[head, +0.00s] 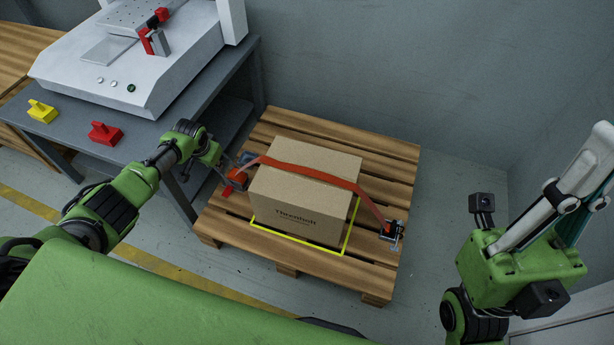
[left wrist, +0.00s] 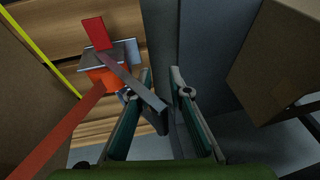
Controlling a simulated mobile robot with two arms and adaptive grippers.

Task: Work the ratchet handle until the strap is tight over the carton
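A brown carton (head: 285,200) stands on a wooden pallet (head: 370,285). An orange strap (head: 310,172) runs over its top, from the ratchet at the left to a metal anchor (head: 393,232) at the right. The ratchet shows in the left wrist view with an orange body (left wrist: 104,77), a grey handle bar (left wrist: 132,82) and a red tab (left wrist: 97,33). My left gripper (left wrist: 162,76) is open beside the ratchet; the bar's free end lies across its left finger, contact unclear. My right gripper (head: 585,175) is raised at the right, away from the carton, its fingertips unclear.
A grey bench (head: 190,110) with a white machine (head: 150,60), a red block (head: 105,133) and a yellow block (head: 42,111) stands left of the pallet. A yellow outline (head: 300,240) surrounds the carton's base. Another brown box (left wrist: 280,60) shows in the left wrist view. Floor right of the pallet is clear.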

